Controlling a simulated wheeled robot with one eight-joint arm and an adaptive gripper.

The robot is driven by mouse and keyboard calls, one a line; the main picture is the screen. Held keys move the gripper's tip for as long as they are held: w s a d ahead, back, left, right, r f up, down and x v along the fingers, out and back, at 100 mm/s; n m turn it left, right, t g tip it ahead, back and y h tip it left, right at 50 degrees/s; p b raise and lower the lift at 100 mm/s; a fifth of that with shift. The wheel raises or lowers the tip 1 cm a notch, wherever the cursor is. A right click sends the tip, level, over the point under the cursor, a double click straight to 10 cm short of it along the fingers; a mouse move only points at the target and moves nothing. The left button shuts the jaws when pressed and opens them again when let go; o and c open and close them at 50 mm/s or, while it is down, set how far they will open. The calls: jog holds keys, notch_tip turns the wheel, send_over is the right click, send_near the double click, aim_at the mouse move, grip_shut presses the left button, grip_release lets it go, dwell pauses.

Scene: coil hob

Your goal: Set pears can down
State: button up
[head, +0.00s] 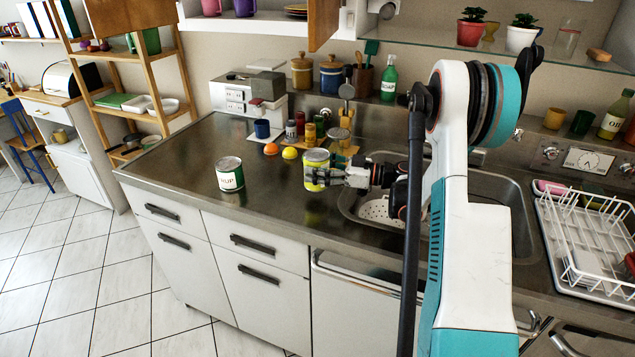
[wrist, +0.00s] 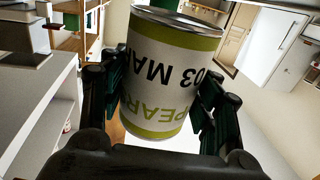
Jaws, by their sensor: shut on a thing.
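The pears can (head: 316,168) has a white and yellow-green label and a metal lid. In the wrist view the pears can (wrist: 168,75) fills the middle, its label upside down with "PEARS" readable. My gripper (head: 325,176) is shut on the can's sides, with dark fingers on both sides of it in the wrist view (wrist: 160,95). In the head view the can is upright over the steel counter (head: 190,180), left of the sink. I cannot tell whether its base touches the counter.
A green and white soup can (head: 229,175) stands to the left. An orange (head: 271,149) and a yellow ball-shaped fruit (head: 290,153) lie behind. Several jars and a blue mug (head: 262,129) stand farther back. The sink (head: 385,205) is at right; the counter's front left is clear.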

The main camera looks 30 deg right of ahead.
jog(key=shift+f+b, duration=0.65)
jog(key=shift+f, duration=1.35)
jog(key=shift+f, duration=0.1)
jog(key=o, duration=1.4)
jog(key=p+v, duration=0.2)
jog(key=v, duration=1)
jog(key=shift+p, duration=0.35)
jog(key=shift+s, duration=0.1)
